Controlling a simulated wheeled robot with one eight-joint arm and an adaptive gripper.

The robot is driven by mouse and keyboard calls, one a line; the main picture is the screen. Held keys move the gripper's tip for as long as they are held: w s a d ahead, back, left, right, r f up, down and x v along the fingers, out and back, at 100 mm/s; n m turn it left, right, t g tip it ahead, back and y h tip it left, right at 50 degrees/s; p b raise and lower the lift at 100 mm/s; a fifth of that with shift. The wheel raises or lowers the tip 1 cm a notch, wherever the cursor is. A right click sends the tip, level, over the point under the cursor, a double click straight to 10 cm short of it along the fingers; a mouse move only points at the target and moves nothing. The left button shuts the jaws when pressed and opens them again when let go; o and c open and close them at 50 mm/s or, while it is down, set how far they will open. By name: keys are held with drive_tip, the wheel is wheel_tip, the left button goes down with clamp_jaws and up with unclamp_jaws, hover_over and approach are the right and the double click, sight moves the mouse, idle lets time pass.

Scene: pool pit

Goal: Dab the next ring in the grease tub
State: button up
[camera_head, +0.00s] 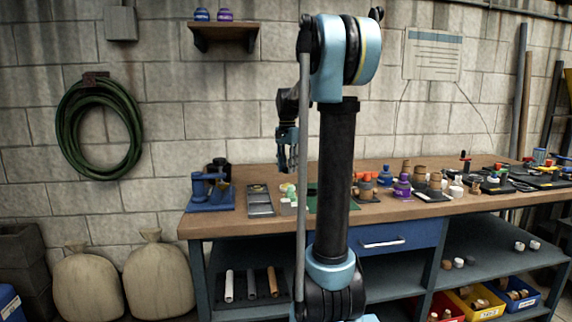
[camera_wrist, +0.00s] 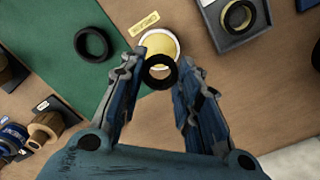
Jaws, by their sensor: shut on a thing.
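In the wrist view my gripper (camera_wrist: 160,66) is shut on a black ring (camera_wrist: 160,84), held between the fingertips. The ring overlaps the near edge of a round tub with a pale rim and yellowish contents, the grease tub (camera_wrist: 160,40). I cannot tell whether the ring touches the grease. A second black ring (camera_wrist: 80,43) lies on the green mat (camera_wrist: 40,25) to the left. In the head view my gripper (camera_head: 287,150) hangs fingers down above the bench, partly behind my own arm. The held ring is too small to make out there.
A grey tray (camera_wrist: 222,42) with a brass-coloured ring (camera_wrist: 238,15) is at upper right in the wrist view. A yellow label (camera_wrist: 143,23) lies beside the tub. Brown fittings (camera_wrist: 45,128) stand at left. In the head view a blue vise-like tool (camera_head: 203,190) stands left on the wooden bench (camera_head: 400,205).

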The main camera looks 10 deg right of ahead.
drive_tip(key=shift+f, duration=2.15)
drive_tip(key=shift+f, duration=0.3)
idle(0.4)
drive_tip(key=shift+r, duration=3.55)
